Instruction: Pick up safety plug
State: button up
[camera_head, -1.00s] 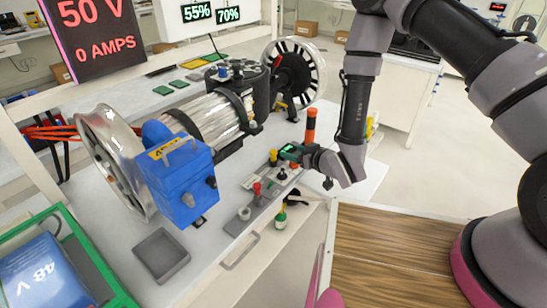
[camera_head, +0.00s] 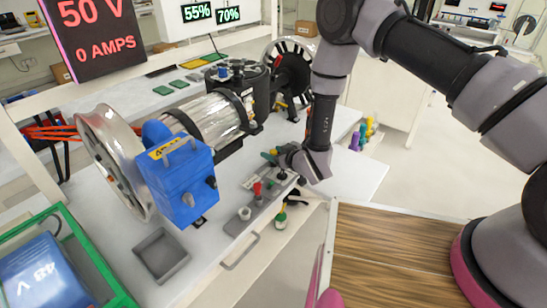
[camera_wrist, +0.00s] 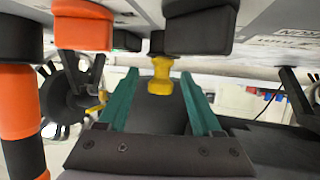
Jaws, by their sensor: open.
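No part is readably labelled as the safety plug, so I cannot tell for certain which one it is. A small yellow plug-like piece (camera_wrist: 160,82) with a dark top shows between my finger tips in the wrist view. My gripper (camera_head: 270,157) is at the far end of the grey fixture strip (camera_head: 236,228) on the bench. Its two teal fingers stand apart in the wrist view (camera_wrist: 159,98), one on each side of the yellow piece, with gaps visible. A red-topped knob (camera_head: 257,188) stands nearer on the strip.
An orange and black post (camera_wrist: 20,105) stands close at the left in the wrist view. A blue box (camera_head: 182,185) on the motor assembly and an empty grey tray (camera_head: 160,255) are left of the strip. Yellow, blue and purple pieces (camera_head: 360,138) stand beyond my arm.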

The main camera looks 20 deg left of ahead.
jog(key=shift+a, duration=0.1)
jog(key=shift+c, duration=0.3)
grip_shut()
